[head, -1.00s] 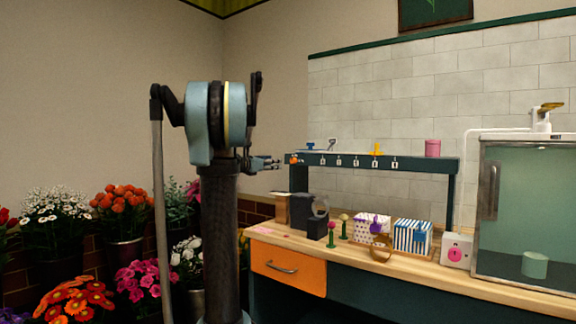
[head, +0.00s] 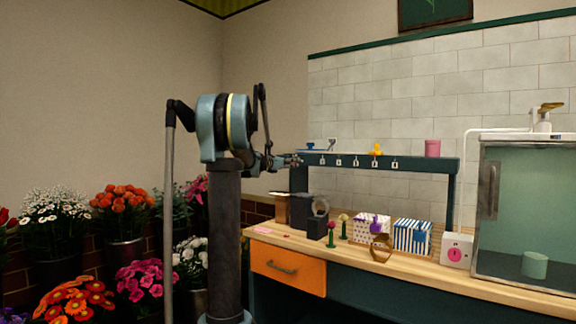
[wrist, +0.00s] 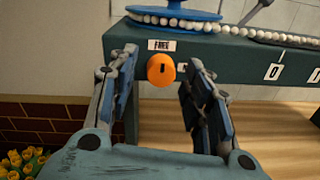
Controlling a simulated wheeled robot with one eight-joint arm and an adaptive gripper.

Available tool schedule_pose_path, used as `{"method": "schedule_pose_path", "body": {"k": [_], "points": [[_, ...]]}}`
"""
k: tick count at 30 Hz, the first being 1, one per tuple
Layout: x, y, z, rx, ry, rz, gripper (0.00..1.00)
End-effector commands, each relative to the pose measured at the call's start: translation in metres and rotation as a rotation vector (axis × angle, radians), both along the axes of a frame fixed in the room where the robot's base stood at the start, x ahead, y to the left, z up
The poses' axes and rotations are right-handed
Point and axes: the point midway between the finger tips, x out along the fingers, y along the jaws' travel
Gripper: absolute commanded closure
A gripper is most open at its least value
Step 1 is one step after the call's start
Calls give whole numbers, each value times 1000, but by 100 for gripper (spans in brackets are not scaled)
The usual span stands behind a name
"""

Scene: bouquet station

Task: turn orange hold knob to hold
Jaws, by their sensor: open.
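The orange knob (wrist: 161,70) sits on the front face of the dark green rail (wrist: 215,58) near its left end. Its dark slot-like mark stands about upright, below a white label reading FREE (wrist: 162,45). My gripper (wrist: 163,75) is open, with one finger to each side of the knob in the wrist view and a gap on both sides. I cannot tell whether the fingertips reach past its face. In the head view my gripper (head: 297,161) is at the rail's left end, and the knob is hidden there. A pale patch beside the right finger is mostly covered.
On the rail are a blue dish with white beads (wrist: 175,14), a yellow item (head: 376,149) and a pink cup (head: 432,148). Numbered tags line its front. Below, the wooden bench (head: 340,251) holds boxes and small flowers. Potted flowers stand at left.

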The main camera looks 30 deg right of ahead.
Motion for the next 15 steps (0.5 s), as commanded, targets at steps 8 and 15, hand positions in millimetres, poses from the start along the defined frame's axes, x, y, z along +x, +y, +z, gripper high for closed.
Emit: {"method": "schedule_pose_path", "body": {"k": [8, 15], "points": [[0, 0, 0, 0, 0, 0, 75], [0, 0, 0, 0, 0, 0, 99]]}}
